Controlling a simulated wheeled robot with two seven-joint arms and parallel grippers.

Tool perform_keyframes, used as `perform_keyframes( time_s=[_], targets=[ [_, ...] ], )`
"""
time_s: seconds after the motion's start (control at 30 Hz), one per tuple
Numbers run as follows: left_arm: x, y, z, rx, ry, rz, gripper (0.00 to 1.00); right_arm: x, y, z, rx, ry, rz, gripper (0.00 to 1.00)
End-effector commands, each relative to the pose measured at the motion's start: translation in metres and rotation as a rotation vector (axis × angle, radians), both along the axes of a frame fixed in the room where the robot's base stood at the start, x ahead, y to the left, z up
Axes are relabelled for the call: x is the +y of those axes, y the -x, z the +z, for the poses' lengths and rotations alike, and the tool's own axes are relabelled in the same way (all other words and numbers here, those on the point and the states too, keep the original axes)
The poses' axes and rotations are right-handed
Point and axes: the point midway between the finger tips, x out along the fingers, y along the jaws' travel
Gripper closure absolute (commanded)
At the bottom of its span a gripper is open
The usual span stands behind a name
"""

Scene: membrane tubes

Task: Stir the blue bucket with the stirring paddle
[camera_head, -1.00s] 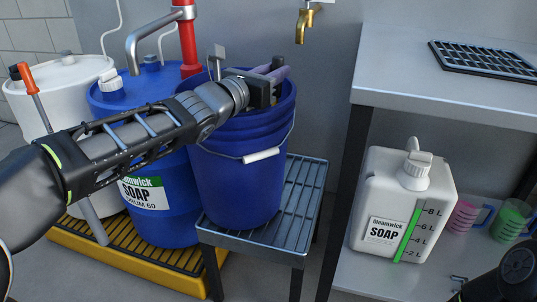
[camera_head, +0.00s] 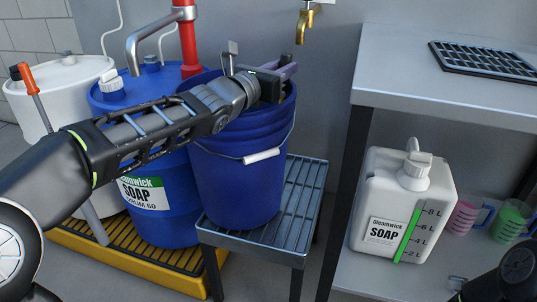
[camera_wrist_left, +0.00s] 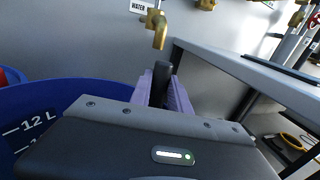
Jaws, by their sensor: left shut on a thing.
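The blue bucket (camera_head: 235,185) stands upright on a grey slatted stand, its white handle grip hanging in front. Its inner wall with a 12 L mark shows in the left wrist view (camera_wrist_left: 30,118). My left gripper (camera_head: 284,73) is over the bucket's far right rim, with its purple fingers shut on a dark upright handle (camera_wrist_left: 162,78), seen between them in the left wrist view. This looks like the stirring paddle's handle; its lower part is hidden behind the gripper and bucket wall.
A blue soap drum (camera_head: 165,215) and a white drum (camera_head: 60,80) stand left on a yellow pallet (camera_head: 150,268). A brass tap (camera_head: 306,20) is above the bucket. A metal table (camera_head: 440,85) and white soap jug (camera_head: 400,205) are at right.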

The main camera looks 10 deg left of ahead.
Motion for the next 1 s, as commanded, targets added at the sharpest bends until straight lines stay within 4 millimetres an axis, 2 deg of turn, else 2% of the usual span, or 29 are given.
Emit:
perform_keyframes(
  time_s=[0.17,0.4,0.57,1.0],
  targets=[
    [0.001,-0.004,0.003,-0.001,0.003,-0.003,1.0,0.0,0.0,0.007,0.0,0.0,0.0,0.64],
    [0.019,-0.023,0.006,0.0,0.001,-0.001,1.0,0.0,0.0,0.034,0.0,0.0,0.0,0.64],
    [0.03,-0.036,0.004,-0.001,0.0,-0.002,1.0,0.0,0.0,0.046,0.0,0.0,0.0,0.64],
    [0.035,-0.04,0.0,-0.002,0.001,-0.001,1.0,0.0,0.0,0.047,0.0,0.0,0.0,0.64]
  ],
)
